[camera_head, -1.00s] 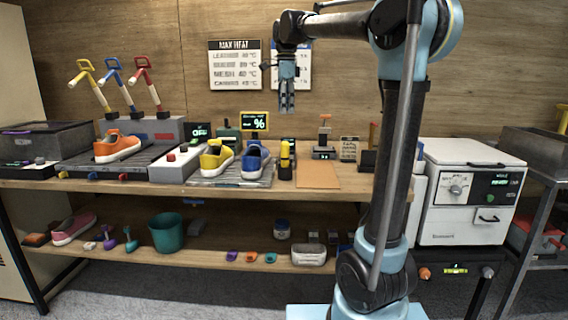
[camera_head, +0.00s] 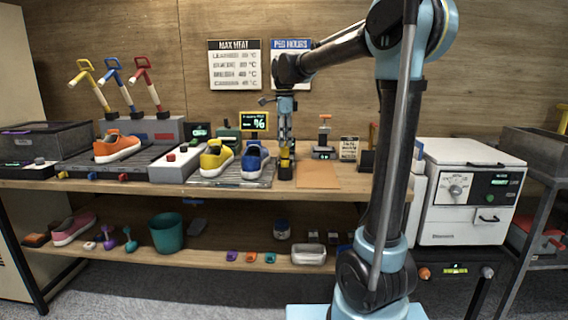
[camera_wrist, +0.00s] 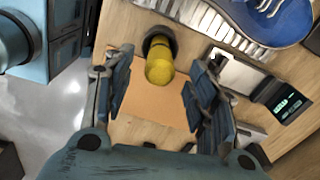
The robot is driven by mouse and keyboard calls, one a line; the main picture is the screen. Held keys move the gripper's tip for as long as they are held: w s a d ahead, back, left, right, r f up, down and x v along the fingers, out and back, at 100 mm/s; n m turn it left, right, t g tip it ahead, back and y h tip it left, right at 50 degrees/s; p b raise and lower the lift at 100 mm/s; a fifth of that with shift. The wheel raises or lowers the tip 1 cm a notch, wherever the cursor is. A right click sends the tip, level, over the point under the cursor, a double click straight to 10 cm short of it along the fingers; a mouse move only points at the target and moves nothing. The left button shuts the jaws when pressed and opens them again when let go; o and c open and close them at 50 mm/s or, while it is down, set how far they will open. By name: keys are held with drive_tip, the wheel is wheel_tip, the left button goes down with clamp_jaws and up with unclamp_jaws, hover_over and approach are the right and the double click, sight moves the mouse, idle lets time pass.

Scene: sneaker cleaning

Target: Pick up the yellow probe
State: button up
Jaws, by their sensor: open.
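The yellow probe (camera_head: 286,166) stands upright on the upper shelf, just right of the blue sneaker; it has black bands, and its top is partly hidden by my gripper. In the wrist view the yellow probe (camera_wrist: 159,68) is seen from above, with a dark collar at its far end, lying between the fingers in the picture. My gripper (camera_head: 286,145) points down right over the probe. In the wrist view my gripper (camera_wrist: 155,95) is open, with one finger on each side of the probe and visible gaps to both.
The blue sneaker (camera_head: 255,157) and yellow sneaker (camera_head: 216,156) stand close on the left. A tan mat (camera_head: 318,175) lies flat on the right. A small display sign (camera_head: 254,121) stands behind. The white oven-like box (camera_head: 470,195) is far right.

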sight(285, 150)
drive_tip(key=shift+w+d+f, duration=0.1)
drive_tip(key=shift+d+f, duration=0.05)
drive_tip(key=shift+f, duration=2.4)
drive_tip(key=c, duration=1.2)
